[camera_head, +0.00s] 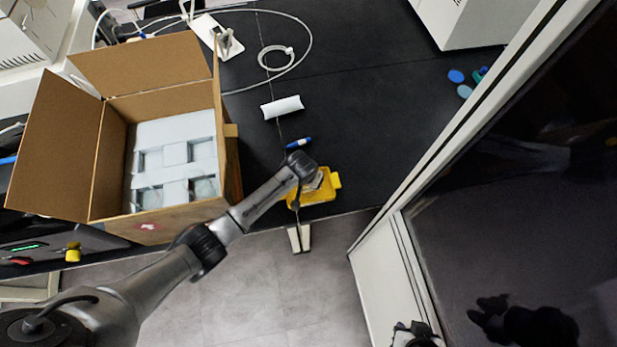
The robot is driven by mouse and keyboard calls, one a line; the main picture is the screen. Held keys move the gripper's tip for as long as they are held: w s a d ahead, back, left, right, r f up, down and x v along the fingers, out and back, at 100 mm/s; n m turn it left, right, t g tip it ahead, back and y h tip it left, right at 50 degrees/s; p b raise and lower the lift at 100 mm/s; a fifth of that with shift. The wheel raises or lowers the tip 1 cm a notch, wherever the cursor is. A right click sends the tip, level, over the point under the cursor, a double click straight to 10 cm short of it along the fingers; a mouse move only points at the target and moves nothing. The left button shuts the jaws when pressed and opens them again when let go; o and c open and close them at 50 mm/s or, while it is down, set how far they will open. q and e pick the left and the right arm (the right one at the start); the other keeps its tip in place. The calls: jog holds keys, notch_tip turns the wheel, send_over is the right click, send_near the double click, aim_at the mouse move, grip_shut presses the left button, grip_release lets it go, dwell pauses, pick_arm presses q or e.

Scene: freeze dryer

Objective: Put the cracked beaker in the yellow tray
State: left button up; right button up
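The yellow tray (322,195) sits at the front edge of the black bench, partly hidden by my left arm. My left wrist is directly above it and hides the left gripper's fingertips. A small pale patch (314,182) shows between the wrist and the tray. I cannot tell whether it is the cracked beaker or part of my gripper. No beaker can be made out clearly. My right gripper (414,332) is small and dark at the bottom edge, away from the bench, and its opening is unclear.
An open cardboard box (160,228) with white foam stands left of the tray. A blue marker (299,142) and a white roll (283,107) lie behind the tray. A dark glass door (530,190) with a pale frame rises at right. The bench's middle right is clear.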

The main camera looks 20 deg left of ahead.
pick_arm(q)
jog(key=shift+f, duration=0.2)
jog(key=o, duration=1.2)
jog(key=shift+r, duration=0.5)
jog(key=shift+p+v, duration=0.85)
jog(key=shift+v, duration=4.9)
